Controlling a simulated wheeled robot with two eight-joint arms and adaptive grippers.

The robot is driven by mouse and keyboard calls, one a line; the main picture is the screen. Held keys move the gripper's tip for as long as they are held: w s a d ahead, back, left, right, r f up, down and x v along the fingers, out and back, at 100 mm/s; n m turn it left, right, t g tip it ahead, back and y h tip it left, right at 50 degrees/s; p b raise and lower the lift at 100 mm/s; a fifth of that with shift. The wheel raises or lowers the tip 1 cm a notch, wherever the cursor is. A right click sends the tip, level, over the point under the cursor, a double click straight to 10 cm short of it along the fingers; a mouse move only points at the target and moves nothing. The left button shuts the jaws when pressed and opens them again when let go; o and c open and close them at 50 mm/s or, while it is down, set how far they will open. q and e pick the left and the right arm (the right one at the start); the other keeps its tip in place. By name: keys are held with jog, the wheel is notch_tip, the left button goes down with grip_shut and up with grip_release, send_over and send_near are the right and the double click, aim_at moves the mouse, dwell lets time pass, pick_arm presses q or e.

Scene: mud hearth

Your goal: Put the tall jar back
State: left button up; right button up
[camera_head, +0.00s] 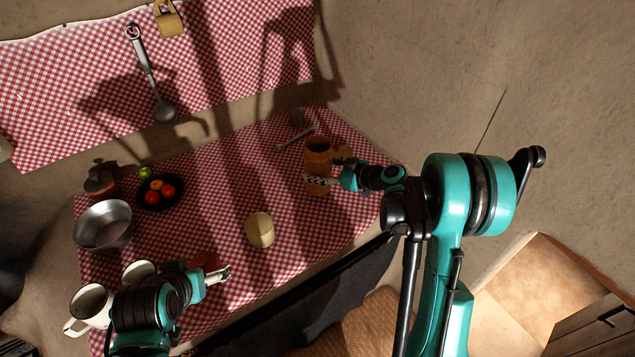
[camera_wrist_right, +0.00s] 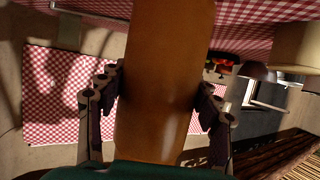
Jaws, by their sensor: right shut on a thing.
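The tall jar (camera_head: 318,155) is an orange-brown cylinder, upright over the right part of the checked tablecloth. My right gripper (camera_head: 320,181) reaches it from the right and is shut on its body. In the right wrist view the jar (camera_wrist_right: 165,80) fills the middle, with the fingers of my right gripper (camera_wrist_right: 160,105) on both its sides. Its base is partly behind the gripper, and I cannot tell whether it touches the cloth. My left gripper (camera_head: 222,274) is over the front left of the table, near the mugs; its jaws are too small to read.
A cream cup (camera_head: 259,230) stands mid-table. A metal bowl (camera_head: 104,225), a dark plate of fruit (camera_head: 158,193), a lidded pot (camera_head: 100,180) and white mugs (camera_head: 90,304) fill the left. A fork-like utensil (camera_head: 294,138) lies behind the jar. Cloth between cup and jar is clear.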

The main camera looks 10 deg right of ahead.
jog(key=shift+w+a+f, duration=0.2)
jog(key=shift+w+f, duration=0.05)
jog(key=shift+w, duration=0.05)
jog(key=shift+f, duration=0.2)
jog(key=shift+f+b, duration=0.95)
jog(key=shift+f, duration=0.8)
jog(key=shift+f, duration=0.1)
jog(key=o, duration=1.4)
